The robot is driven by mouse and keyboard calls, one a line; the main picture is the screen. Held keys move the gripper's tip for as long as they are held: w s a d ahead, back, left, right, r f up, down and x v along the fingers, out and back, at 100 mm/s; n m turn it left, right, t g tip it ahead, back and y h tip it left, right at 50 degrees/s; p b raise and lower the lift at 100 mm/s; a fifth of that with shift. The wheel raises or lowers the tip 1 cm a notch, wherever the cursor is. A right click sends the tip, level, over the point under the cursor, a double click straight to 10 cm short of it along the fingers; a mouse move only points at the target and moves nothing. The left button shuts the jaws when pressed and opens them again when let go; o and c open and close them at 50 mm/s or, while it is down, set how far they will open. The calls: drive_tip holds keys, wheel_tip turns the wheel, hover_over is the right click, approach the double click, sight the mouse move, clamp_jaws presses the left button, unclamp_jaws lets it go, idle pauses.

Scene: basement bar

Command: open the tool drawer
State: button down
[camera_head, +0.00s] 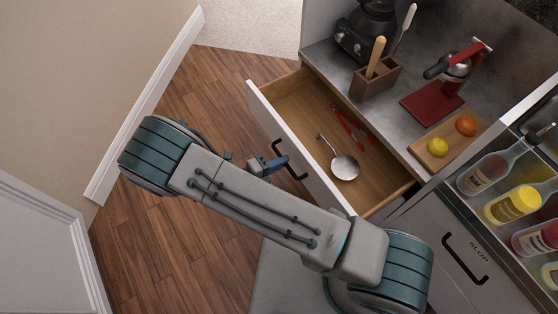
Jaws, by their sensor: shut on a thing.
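The tool drawer (280,116) is pulled well out from the counter, with a white front and a wooden inside. A ladle (344,166) and red-handled tongs (353,127) lie in it. Its dark bar handle (291,168) is on the front's outer face. My gripper (277,163) is at that handle, shut on it; the arm hides part of the gripper and of the drawer front's lower end.
The counter (400,120) bears a utensil block (376,78), a red press (443,90) and a board (432,152) with a lemon and an orange. Bottles (515,202) stand in a rail at right, above another handled front (465,260). A wall and white baseboard (150,100) bound the wood floor at left.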

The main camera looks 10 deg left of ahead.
drive_tip(key=c, duration=1.5)
unclamp_jaws()
drive_tip(key=shift+d, duration=0.1)
drive_tip(key=p+v, duration=0.1)
drive_tip(key=v, duration=1.3)
drive_tip(key=shift+w+r, duration=0.1)
drive_tip(key=shift+w, duration=0.05)
